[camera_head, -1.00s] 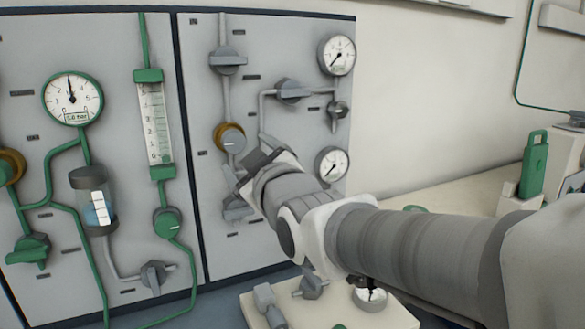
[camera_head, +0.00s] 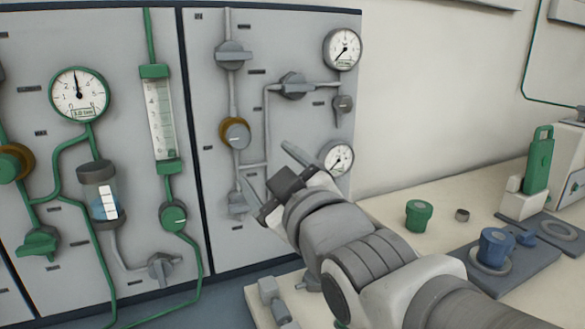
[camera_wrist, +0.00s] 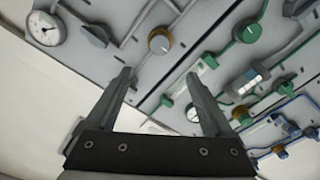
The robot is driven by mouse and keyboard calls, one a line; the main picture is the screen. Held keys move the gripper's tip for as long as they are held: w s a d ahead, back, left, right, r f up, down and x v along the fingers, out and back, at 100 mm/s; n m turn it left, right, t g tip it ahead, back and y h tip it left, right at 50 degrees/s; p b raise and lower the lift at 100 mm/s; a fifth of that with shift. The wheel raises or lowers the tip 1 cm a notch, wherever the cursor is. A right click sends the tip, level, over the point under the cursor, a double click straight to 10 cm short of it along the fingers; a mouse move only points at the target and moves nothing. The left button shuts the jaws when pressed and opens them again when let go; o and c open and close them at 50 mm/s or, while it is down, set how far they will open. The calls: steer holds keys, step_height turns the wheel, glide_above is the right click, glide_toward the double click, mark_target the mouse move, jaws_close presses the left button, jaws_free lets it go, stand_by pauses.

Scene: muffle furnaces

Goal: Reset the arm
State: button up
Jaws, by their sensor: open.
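My gripper (camera_head: 267,167) is open and empty, with its two fingers spread toward the grey valve panel (camera_head: 222,150). In the head view it is in front of the panel's right section, between a grey valve (camera_head: 237,204) and the lower gauge (camera_head: 336,157). In the wrist view my gripper (camera_wrist: 159,76) shows both fingers apart, with the panel beyond them. A brass-ringed knob (camera_wrist: 160,41) appears beyond the gap between the fingers. My arm comes in from the lower right of the head view. It hides part of the bench and the panel's lower right corner.
A cream bench (camera_head: 396,205) runs along the wall at right. It carries a green cup-like part (camera_head: 418,215), a blue part (camera_head: 495,247) on a grey plate and a green upright handle (camera_head: 538,160). Green pipes, a flowmeter tube (camera_head: 160,118) and gauges project from the panel.

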steer(key=s+d+f+m+g+h, duration=0.2)
steer(key=d+f+m+g+h, duration=0.3)
steer(key=d+f, duration=0.55)
steer(key=s+d+f+m+g+h, duration=0.1)
steer(key=s+d+f+m+g, duration=0.25)
steer(key=s, duration=0.25)
steer(key=s+d+f+m+g+h, duration=0.2)
steer(key=s+d+f+m, duration=0.15)
steer(key=s+d, duration=0.2)
step_height(320, 180, up, 21)
steer(key=p, duration=2.1)
steer(key=shift+a, duration=0.45)
